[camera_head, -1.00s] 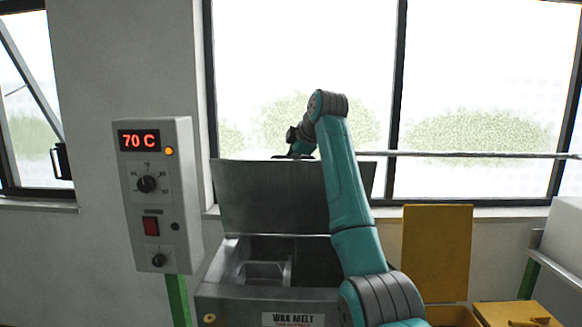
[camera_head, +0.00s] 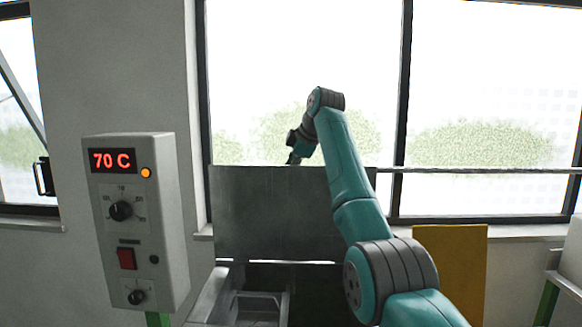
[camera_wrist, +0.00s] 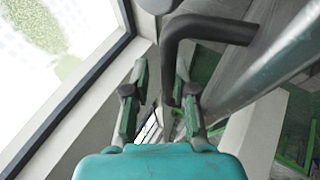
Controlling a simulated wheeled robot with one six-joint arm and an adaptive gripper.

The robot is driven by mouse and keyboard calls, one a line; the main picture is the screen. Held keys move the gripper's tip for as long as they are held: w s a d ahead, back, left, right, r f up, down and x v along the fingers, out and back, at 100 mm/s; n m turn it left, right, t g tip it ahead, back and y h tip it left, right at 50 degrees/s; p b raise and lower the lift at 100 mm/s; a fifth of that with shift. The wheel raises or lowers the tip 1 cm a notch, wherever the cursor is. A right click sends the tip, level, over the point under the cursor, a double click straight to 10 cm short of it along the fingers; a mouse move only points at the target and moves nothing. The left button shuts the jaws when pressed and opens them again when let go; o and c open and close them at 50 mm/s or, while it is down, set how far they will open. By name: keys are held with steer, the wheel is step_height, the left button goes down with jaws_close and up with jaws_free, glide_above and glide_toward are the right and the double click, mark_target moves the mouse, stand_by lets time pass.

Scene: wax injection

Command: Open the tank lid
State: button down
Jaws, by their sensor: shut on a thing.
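The tank lid (camera_head: 275,210) is a grey metal panel, raised and standing roughly upright at the back of the open wax tank (camera_head: 205,298). A dark bent handle (camera_wrist: 205,27) shows close up in the wrist view, against the grey lid surface. My gripper (camera_wrist: 160,75) is shut on this handle, which passes down between its fingers. In the head view my wrist and gripper (camera_head: 294,157) are at the lid's top edge, with the fingertips hidden behind the lid. Inside the tank, a grey metal inner part is partly visible.
A control box (camera_head: 130,220) reading 70 C stands left of the tank. Windows and a sill lie close behind the lid, with a thin horizontal rail (camera_head: 470,170) crossing at right. A yellow panel (camera_head: 450,275) stands right of the tank.

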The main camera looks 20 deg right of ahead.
steer(key=shift+w+d+f, duration=0.2)
steer(key=shift+f, duration=0.4)
steer(key=c, duration=1.3)
jaws_free()
steer(key=shift+o, duration=0.5)
steer(key=shift+w+f, duration=0.1)
steer(key=shift+w, duration=0.1)
steer(key=shift+s+a+r, duration=0.1)
steer(key=shift+r, duration=0.2)
steer(key=shift+s+r, duration=0.1)
steer(key=shift+r, duration=0.05)
